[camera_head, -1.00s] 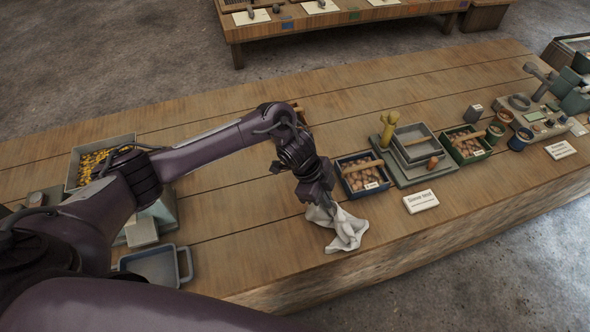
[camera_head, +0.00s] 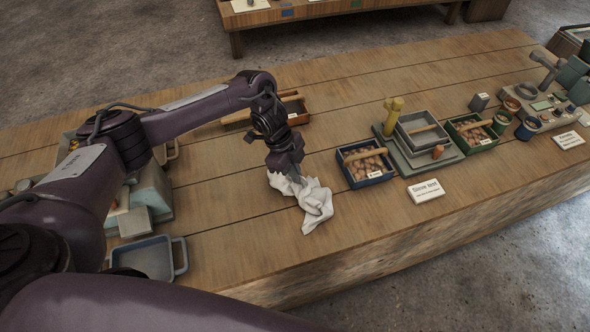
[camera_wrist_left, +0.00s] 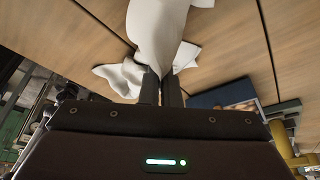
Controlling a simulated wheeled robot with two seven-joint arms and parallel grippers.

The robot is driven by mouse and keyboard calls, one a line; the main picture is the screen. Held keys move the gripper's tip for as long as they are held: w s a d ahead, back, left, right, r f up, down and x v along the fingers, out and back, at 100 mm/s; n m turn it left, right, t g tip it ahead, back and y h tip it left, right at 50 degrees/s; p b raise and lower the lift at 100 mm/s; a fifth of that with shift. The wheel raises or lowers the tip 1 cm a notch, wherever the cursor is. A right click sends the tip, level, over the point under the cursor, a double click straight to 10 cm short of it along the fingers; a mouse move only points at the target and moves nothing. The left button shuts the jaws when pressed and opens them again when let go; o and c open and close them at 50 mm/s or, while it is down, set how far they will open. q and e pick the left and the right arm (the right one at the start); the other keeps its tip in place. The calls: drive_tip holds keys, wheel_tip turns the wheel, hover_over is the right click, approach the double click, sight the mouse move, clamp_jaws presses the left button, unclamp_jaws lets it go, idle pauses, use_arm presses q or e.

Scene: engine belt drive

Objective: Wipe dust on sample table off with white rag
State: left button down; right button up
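The white rag (camera_head: 313,204) lies crumpled on the wooden sample table (camera_head: 235,232), left of the dark blue box. My left gripper (camera_head: 288,174) is shut on the rag's upper left part, low over the tabletop. In the left wrist view the rag (camera_wrist_left: 156,35) hangs about the two fingertips (camera_wrist_left: 160,78), which are close together. I cannot make out dust on the wood in these views. My right gripper is not in view.
A dark blue box (camera_head: 346,176) of round lumps stands right of the rag, with grey sieve trays (camera_head: 402,158) and a green box (camera_head: 480,150) beyond. A white sign (camera_head: 425,191) lies near the front edge. A grey-blue tray (camera_head: 150,258) is at the left. Bare wood lies between.

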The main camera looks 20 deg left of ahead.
use_arm(q)
wheel_tip(320, 180, down, 3)
drive_tip(key=shift+b, duration=0.8)
drive_tip(key=c, duration=1.6)
unclamp_jaws()
drive_tip(key=shift+r, duration=0.1)
drive_tip(key=o, duration=1)
